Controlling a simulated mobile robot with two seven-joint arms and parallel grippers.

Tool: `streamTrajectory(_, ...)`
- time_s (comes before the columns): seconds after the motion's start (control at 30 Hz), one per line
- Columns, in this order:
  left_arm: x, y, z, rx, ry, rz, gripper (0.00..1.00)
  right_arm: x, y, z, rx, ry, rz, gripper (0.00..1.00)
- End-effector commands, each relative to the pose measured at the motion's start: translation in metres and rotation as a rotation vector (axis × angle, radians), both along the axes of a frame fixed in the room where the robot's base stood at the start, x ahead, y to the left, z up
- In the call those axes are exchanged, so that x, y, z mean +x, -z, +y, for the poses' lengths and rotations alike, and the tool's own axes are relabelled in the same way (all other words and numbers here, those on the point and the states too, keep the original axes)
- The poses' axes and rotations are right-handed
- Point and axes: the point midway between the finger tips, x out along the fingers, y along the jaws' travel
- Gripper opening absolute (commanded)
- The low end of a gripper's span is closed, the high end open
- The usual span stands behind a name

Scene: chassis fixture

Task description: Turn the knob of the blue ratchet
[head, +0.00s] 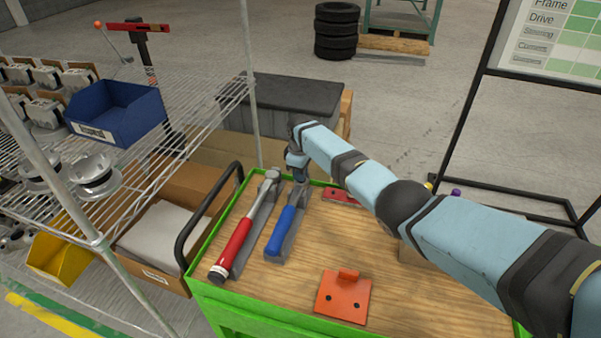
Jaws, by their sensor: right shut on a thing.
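The blue ratchet (281,231) lies in a grey holder on the wooden top of the green cart, its blue handle toward me and its head end away from me. My right gripper (301,181) points down over the head end of the ratchet and is shut on it, at the knob. The fingertips and the knob are small and mostly hidden by the wrist. My left gripper is not in the picture.
A red-handled ratchet (234,246) lies in its holder just left of the blue one. An orange bracket (343,297) lies near the front, and a red piece (340,195) lies behind. A wire shelf (205,85) with bins stands at left. The wood between is clear.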

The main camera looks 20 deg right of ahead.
Motion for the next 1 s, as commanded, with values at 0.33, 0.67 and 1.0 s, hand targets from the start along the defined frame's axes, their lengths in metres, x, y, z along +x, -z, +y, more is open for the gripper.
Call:
streamTrajectory(0.33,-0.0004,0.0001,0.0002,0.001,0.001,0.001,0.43,0.0,-0.0005,0.0004,-0.001,-0.09,-0.001,0.0)
streamTrajectory(0.67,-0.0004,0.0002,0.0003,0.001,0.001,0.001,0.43,-0.0001,-0.0004,0.0003,-0.001,-0.096,-0.001,0.0)
streamTrajectory(1.0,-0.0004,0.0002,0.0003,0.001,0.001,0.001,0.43,-0.0003,-0.0003,0.0003,-0.001,-0.095,-0.001,0.37)
